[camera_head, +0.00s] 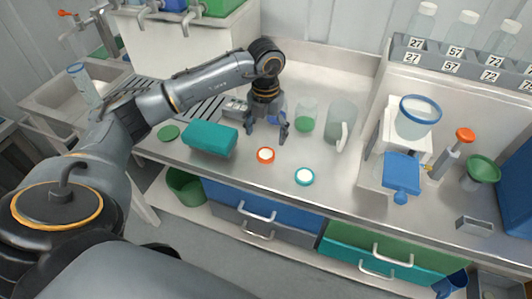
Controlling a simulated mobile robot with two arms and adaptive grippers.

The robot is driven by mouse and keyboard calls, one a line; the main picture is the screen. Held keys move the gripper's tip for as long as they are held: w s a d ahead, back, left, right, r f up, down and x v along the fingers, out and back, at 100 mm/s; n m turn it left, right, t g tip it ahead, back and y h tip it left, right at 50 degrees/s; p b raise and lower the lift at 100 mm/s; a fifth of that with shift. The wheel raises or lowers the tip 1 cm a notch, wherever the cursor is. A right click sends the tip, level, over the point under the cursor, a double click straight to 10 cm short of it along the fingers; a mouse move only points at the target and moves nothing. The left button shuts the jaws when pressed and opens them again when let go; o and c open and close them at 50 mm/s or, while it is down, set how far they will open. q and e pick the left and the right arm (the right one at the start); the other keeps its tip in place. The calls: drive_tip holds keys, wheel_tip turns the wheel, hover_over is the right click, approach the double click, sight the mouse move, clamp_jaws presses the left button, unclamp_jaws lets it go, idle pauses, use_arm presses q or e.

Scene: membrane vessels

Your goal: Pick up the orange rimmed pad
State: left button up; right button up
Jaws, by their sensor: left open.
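The orange rimmed pad (265,155) is a small round white disc with an orange rim, lying flat on the metal counter near its front edge. My left gripper (268,139) is open and empty. It points down just above and behind the pad, a little apart from it in the picture. My right gripper does not show.
A teal box (210,138) lies left of the pad. A teal rimmed pad (304,176) lies to its right. Behind stand a beaker with green contents (306,122) and a clear pitcher (341,122). A blue-rimmed vessel (418,117) stands on the right.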

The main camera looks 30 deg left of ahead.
sight(266, 153)
use_arm(q)
wheel_tip(266, 153, down, 3)
drive_tip(key=shift+f, duration=0.1)
drive_tip(key=f, duration=0.1)
drive_tip(key=f+p, duration=0.1)
drive_tip(key=f, duration=0.1)
drive_tip(key=w+f+p, duration=0.1)
drive_tip(key=shift+a+f, duration=0.3)
drive_tip(key=shift+f, duration=0.4)
drive_tip(key=c, duration=0.9)
